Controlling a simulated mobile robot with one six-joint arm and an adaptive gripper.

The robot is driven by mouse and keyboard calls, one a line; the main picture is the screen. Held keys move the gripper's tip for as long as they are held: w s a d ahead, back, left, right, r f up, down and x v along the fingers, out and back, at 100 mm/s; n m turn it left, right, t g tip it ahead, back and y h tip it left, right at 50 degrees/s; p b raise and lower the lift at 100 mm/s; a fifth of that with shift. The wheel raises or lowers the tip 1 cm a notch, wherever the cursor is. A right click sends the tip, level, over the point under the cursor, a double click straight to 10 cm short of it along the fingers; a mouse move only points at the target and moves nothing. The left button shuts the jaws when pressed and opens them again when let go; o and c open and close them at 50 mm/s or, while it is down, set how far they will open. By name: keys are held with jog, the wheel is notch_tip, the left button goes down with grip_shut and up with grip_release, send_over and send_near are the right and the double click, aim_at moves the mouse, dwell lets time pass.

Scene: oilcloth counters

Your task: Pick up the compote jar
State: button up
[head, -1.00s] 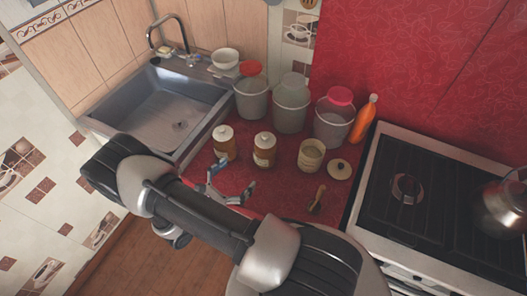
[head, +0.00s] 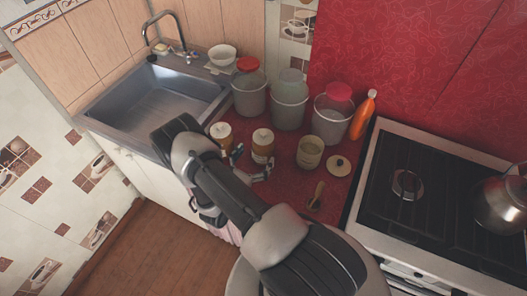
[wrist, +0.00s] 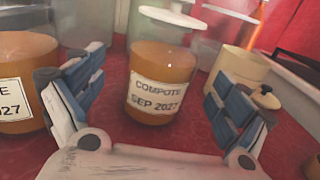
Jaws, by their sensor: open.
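A compote jar (wrist: 160,85) with orange-brown contents, a white lid and a label reading "COMPOTE SEP 2027" stands upright on the red counter. It also shows in the head view (head: 262,146). A second, similar jar (wrist: 22,85) stands to its left, its label partly cut off by the frame edge; in the head view it is partly behind my arm (head: 221,133). My gripper (wrist: 158,105) is open and empty, with one finger on each side of the first jar's front. In the head view my gripper (head: 252,167) is low at the front of the jars.
A cream canister (head: 310,155) stands right of the jars, with its lid (head: 339,166) and a wooden scoop (head: 316,197) nearby. An orange bottle (head: 363,115), a stove (head: 440,190) and a sink (head: 155,100) flank the counter.

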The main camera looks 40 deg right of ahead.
jog(key=shift+b+x, duration=0.55)
jog(key=shift+x, duration=2.2)
jog(key=shift+s+f, duration=0.15)
jog(key=shift+s, duration=0.05)
jog(key=shift+c, duration=0.4)
jog(key=c, duration=1.7)
